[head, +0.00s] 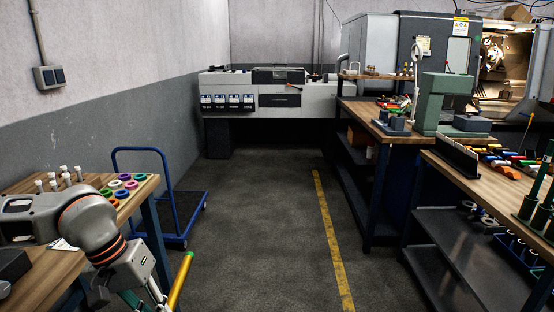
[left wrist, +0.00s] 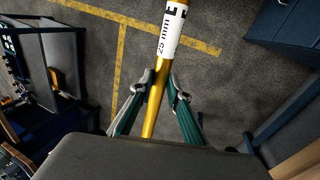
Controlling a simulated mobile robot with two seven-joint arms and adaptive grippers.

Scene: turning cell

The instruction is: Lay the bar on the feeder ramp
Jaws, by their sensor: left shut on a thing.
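The bar (head: 181,279) is a golden-yellow rod, tilted, low at the left of the head view. In the left wrist view the bar (left wrist: 157,98) runs up between my fingers and carries a white label reading "25 mm" and "E". My left gripper (left wrist: 162,85) is shut on it, with a teal and grey finger on either side. In the head view the gripper is mostly cut off at the bottom edge. A long pale grey machine (head: 222,83), perhaps the bar feeder, stands at the back. I cannot make out its ramp clearly. My right gripper is out of view.
A wooden table (head: 40,272) with colored rings and small pegs is at the left. A blue cart (head: 170,238) stands beyond it. Wooden benches (head: 385,130) with tools line the right, before a lathe (head: 380,45). The floor aisle (head: 265,220) between is clear.

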